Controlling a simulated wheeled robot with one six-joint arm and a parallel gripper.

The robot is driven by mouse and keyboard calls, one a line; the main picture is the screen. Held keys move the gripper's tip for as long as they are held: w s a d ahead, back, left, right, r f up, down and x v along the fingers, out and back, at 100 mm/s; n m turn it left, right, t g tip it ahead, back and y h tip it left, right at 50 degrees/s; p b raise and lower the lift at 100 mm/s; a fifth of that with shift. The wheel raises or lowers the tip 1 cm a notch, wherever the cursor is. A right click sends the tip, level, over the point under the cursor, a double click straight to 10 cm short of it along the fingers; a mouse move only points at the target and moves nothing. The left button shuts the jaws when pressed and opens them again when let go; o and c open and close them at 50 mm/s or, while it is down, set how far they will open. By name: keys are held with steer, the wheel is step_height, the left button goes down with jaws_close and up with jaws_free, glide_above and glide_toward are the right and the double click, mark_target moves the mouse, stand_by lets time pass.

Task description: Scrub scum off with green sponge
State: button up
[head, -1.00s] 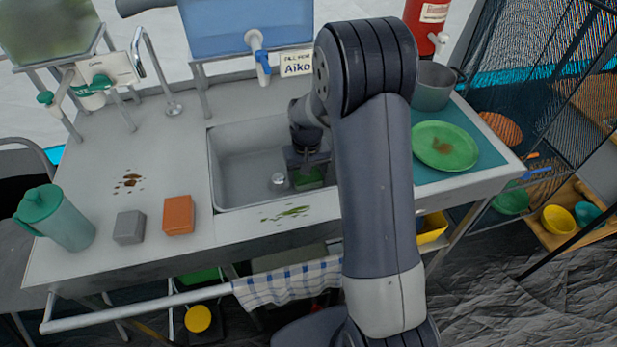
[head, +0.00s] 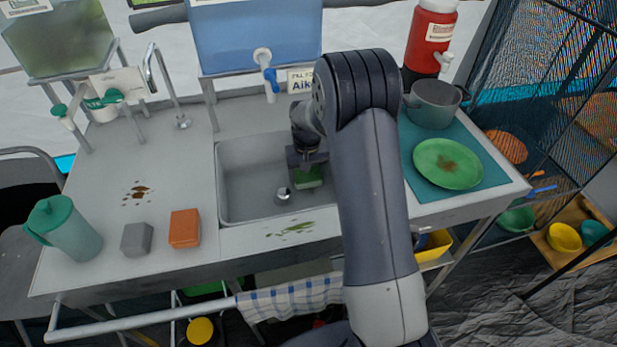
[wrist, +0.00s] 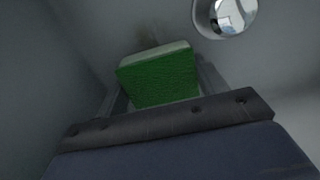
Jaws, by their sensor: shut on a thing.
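The green sponge (head: 308,177) is held in my gripper (head: 307,164), down inside the right part of the grey sink (head: 240,180). In the wrist view the green sponge (wrist: 160,78) sits between the fingers, with a pale edge on its far side. A faint dark smudge (wrist: 148,44) shows on the sink surface just beyond it; I cannot tell whether the sponge touches it. The metal drain (head: 283,194) is left of the sponge. A green smear (head: 290,228) lies on the counter's front strip. A brown stain (head: 138,191) is on the counter at left.
A grey block (head: 136,238), an orange block (head: 185,228) and a green pitcher (head: 65,230) stand left of the sink. Sink walls surround my gripper.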

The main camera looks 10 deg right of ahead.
steer(key=shift+r, duration=0.1)
steer(key=shift+r+p, duration=2.05)
steer(key=shift+r, duration=0.85)
steer(key=shift+r, duration=0.1)
steer(key=shift+r+p, duration=1.1)
steer(key=shift+r, duration=0.35)
